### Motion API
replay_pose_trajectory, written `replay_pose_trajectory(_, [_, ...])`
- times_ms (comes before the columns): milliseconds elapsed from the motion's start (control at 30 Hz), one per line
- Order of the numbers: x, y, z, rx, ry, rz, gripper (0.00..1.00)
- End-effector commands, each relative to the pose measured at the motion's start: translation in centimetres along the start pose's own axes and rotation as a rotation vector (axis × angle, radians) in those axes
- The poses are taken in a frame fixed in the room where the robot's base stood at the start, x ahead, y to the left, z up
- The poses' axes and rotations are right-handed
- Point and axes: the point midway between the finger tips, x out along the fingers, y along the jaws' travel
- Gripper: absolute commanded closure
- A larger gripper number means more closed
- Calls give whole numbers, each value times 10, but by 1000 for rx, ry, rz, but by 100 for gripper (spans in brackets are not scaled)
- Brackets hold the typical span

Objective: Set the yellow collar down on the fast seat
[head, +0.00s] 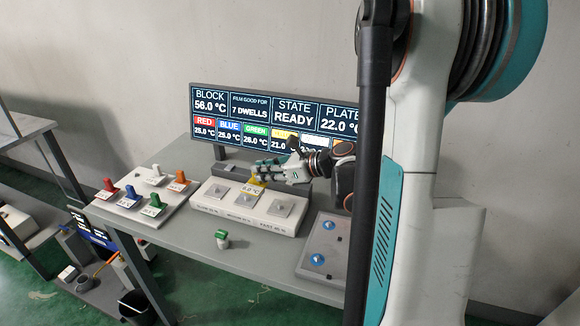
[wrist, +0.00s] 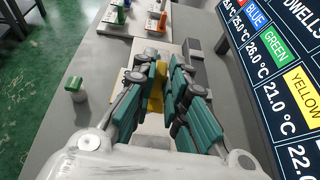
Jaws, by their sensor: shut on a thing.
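My gripper (head: 259,174) is shut on the yellow collar (head: 258,182), above the rear middle part of a pale block. In the wrist view the yellow collar (wrist: 156,97) shows between the fingers (wrist: 162,75), which hide much of it. The block (head: 207,207) has three square grey seats in a row, with printed labels on its front. The fast seat (head: 281,208) is the right one, above the label reading FAST; it looks empty. The collar is left of and behind it. I cannot tell the exact gap between collar and block.
A white rack (head: 128,212) at left holds several coloured pieces. A small green-topped piece (head: 222,238) stands in front of the block. A grey panel with blue knobs (head: 317,259) lies at right. The display (head: 270,118) rises behind.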

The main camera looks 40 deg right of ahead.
Motion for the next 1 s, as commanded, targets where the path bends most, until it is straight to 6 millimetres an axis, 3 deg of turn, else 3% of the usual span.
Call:
replay_pose_trajectory(100, [-29,-19,-7,-9,0,22,100])
replay_pose_trajectory(300, [-57,-31,-11,-21,0,53,100])
replay_pose_trajectory(1000, [-62,-33,-19,-25,-1,64,100])
